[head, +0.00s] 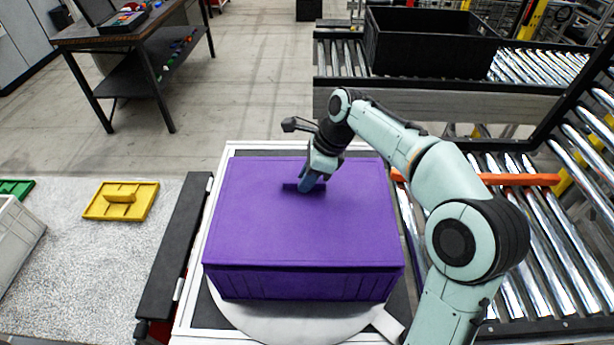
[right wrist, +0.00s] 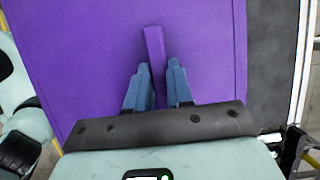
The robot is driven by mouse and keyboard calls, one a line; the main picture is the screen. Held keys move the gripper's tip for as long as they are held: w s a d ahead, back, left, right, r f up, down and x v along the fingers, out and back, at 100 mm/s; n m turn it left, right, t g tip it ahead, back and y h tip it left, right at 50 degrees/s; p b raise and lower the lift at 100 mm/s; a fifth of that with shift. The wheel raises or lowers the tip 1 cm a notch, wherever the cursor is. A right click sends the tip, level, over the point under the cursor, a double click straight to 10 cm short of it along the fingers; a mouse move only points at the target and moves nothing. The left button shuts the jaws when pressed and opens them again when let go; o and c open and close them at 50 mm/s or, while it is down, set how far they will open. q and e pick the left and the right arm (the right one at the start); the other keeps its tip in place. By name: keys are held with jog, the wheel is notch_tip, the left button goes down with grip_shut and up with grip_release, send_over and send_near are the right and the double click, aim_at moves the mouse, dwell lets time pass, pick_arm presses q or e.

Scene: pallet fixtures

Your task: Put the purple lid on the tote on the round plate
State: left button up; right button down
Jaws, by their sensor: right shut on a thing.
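The purple lid (head: 300,225) lies over the top of the purple tote (head: 305,284), its edges looking lined up with the tote's walls. The tote stands on the round plate (head: 290,325), whose pale front rim shows below it. My right gripper (head: 308,182) is shut on the lid's raised handle near its far part. In the right wrist view the two blue fingers (right wrist: 158,88) stand on either side of the purple handle (right wrist: 154,45). Whether the lid is fully seated at the far edge is hidden. My left gripper is not in view.
A yellow lid (head: 121,201) with a handle lies on the speckled surface at left, near a green one (head: 15,188). A black crate (head: 425,42) sits on the rear roller conveyor. An orange bar (head: 520,180) crosses the right rollers. A workbench (head: 130,35) stands back left.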

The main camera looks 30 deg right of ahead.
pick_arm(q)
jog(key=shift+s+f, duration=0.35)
pick_arm(e)
jog(key=shift+f, duration=0.75)
dwell(0.3)
jog(key=c, duration=0.9)
grip_release()
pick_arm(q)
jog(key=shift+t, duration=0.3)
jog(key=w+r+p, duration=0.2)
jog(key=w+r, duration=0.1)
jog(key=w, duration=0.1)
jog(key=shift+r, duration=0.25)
pick_arm(e)
jog(key=v, duration=1.3)
jog(key=shift+s+r, duration=0.1)
jog(key=shift+r, duration=0.2)
